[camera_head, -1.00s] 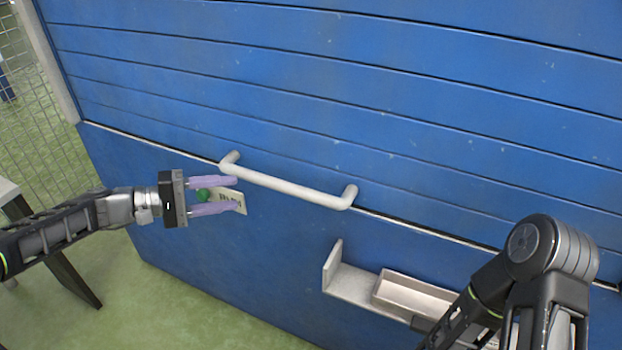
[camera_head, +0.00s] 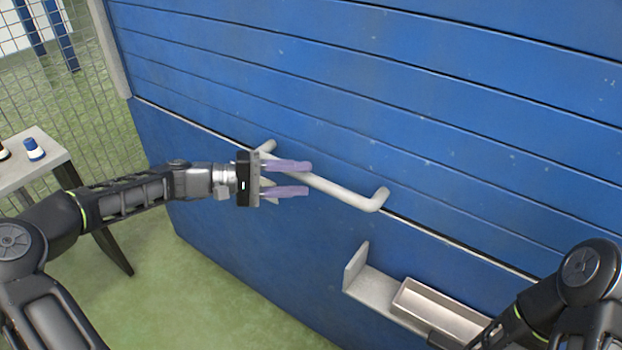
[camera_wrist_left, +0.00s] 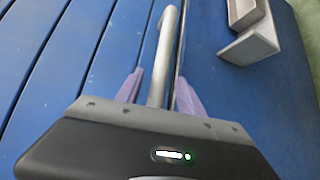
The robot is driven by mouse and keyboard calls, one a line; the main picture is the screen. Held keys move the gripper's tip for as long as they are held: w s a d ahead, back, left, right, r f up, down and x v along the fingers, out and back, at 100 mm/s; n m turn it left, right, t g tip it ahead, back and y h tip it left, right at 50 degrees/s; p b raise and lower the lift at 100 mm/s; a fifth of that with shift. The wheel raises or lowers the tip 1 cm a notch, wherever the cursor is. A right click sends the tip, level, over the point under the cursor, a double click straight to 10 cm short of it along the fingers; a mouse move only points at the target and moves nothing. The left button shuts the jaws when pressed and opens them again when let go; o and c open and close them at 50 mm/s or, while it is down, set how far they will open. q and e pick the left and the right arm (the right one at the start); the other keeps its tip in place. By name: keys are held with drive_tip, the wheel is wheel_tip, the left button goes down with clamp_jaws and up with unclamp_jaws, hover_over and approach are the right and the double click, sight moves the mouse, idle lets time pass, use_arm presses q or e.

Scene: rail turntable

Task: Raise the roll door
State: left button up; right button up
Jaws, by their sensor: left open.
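The blue roll door (camera_head: 400,110) has horizontal slats and fills the upper part of the head view. A pale grey bar handle (camera_head: 350,196) is fixed along its lower part. My left gripper (camera_head: 298,178) is open, its purple fingers reaching over the left part of the handle. In the left wrist view the handle (camera_wrist_left: 162,60) runs between the two spread fingers (camera_wrist_left: 158,88). I cannot tell whether the fingers touch it. My right arm shows at the lower right of the head view, but its gripper fingers cannot be seen.
A grey shelf bracket with a tray (camera_head: 440,308) sticks out below the handle to the right. A small table (camera_head: 40,160) with a blue-and-white bottle (camera_head: 33,149) stands at the left. A wire mesh fence (camera_head: 100,110) is behind it.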

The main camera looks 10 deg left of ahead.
use_arm(q)
drive_tip(key=shift+x, duration=1.65)
drive_tip(key=shift+c, duration=0.4)
clamp_jaws()
